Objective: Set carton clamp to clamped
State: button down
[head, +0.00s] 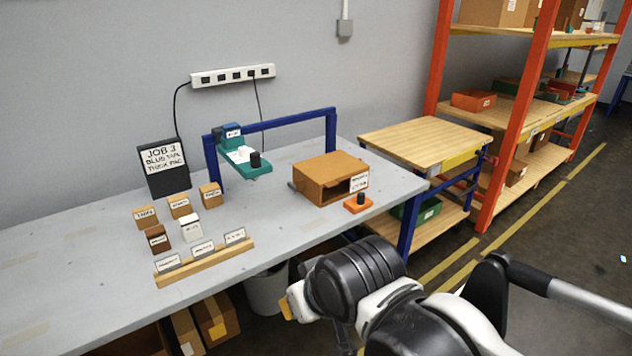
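A brown carton (322,184) sits near the right end of the grey workbench, its open front facing right and a white label at its right edge. A small orange block with a black knob (358,202) stands at the bench edge in front of the carton; it looks like the carton clamp, but its label and setting are not readable. My arm reaches in from the lower right. My gripper (291,303) shows only as a small white and tan part beyond the black wrist, below and left of the orange block, well apart from it. Its fingers cannot be made out.
A blue frame (273,119) with a green carriage (243,158) spans the workbench (100,229). Small labelled boxes, a wooden label rail (205,263) and a black sign (163,168) stand to the left. A wooden-topped cart (424,140) and orange shelving (515,130) are at right.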

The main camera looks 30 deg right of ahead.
aim_at(359, 203)
jog(key=i+l, duration=0.9)
jog(key=l, duration=0.15)
